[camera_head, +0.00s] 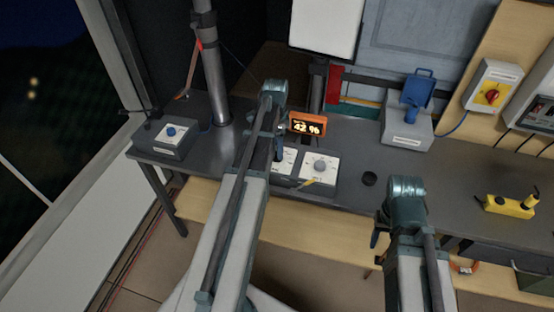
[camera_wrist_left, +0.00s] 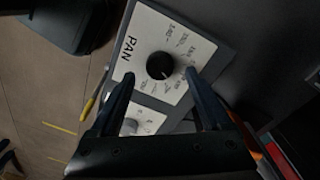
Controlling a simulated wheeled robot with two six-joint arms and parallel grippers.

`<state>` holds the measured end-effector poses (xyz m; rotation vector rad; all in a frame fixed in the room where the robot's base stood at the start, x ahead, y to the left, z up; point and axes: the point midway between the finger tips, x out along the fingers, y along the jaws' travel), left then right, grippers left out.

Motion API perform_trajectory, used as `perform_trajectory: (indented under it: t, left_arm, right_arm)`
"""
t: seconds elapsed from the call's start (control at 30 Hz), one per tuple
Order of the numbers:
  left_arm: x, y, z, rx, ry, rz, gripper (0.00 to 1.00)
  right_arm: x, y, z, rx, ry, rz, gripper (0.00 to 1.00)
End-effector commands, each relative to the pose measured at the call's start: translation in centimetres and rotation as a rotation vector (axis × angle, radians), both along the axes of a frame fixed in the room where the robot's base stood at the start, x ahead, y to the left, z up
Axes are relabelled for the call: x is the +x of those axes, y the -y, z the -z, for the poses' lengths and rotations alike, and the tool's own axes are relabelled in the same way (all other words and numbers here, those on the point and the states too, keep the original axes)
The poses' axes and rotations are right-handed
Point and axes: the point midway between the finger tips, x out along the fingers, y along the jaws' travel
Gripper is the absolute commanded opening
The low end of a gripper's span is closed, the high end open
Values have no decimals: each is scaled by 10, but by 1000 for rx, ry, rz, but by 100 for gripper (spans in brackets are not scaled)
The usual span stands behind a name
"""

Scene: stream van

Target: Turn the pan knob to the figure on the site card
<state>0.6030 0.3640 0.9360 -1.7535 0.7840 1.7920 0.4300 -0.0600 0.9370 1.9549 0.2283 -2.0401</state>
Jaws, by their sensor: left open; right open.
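In the left wrist view the pan knob (camera_wrist_left: 160,65) is a round black knob on a white plate (camera_wrist_left: 142,25) marked PAN. Figures ring it, too small to read surely. My left gripper (camera_wrist_left: 160,78) is open, one finger to each side of the knob in the picture; I cannot tell whether they touch it. In the head view my left gripper (camera_head: 279,153) points down over this plate (camera_head: 289,158) and hides the knob. An orange display (camera_head: 308,124) behind reads 42 %. I cannot identify a site card. My right gripper (camera_head: 378,238) is at the table's front edge, apart from the knob.
A second white plate with a pale grey knob (camera_head: 320,165) sits close on the right. A grey box with a blue knob (camera_head: 171,131) stands left. A metal pole (camera_head: 213,75) rises behind.

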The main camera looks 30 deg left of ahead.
Motion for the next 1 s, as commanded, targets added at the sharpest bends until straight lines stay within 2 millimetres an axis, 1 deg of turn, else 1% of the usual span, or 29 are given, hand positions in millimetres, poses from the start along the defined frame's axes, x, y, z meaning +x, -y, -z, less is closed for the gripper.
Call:
perform_trajectory:
  t: [0.03,0.2,0.3,0.57,0.67,0.7,0.77,0.8,0.87,1.0]
  left_arm:
    - [0,0,15,0,0,0,81]
    - [-1,1,30,0,0,0,81]
    - [-1,1,33,0,0,0,81]
    - [-1,1,31,0,0,0,81]
    - [-1,1,31,0,0,0,65]
    - [-1,1,31,0,0,0,57]
    - [-1,1,31,0,0,0,47]
    - [-1,1,31,0,0,0,40]
    - [-1,1,32,0,0,0,29]
    - [-1,1,32,0,0,0,4]
  right_arm:
    - [0,0,15,0,0,0,50]
    - [0,0,30,0,0,0,50]
    - [0,0,33,0,0,0,50]
    - [0,0,31,0,0,0,50]
    - [0,0,31,0,0,0,50]
    - [0,0,31,0,0,0,50]
    - [0,0,32,0,0,0,50]
    - [0,0,32,0,0,0,50]
    - [0,0,31,0,0,0,50]
    - [0,0,31,0,0,0,50]
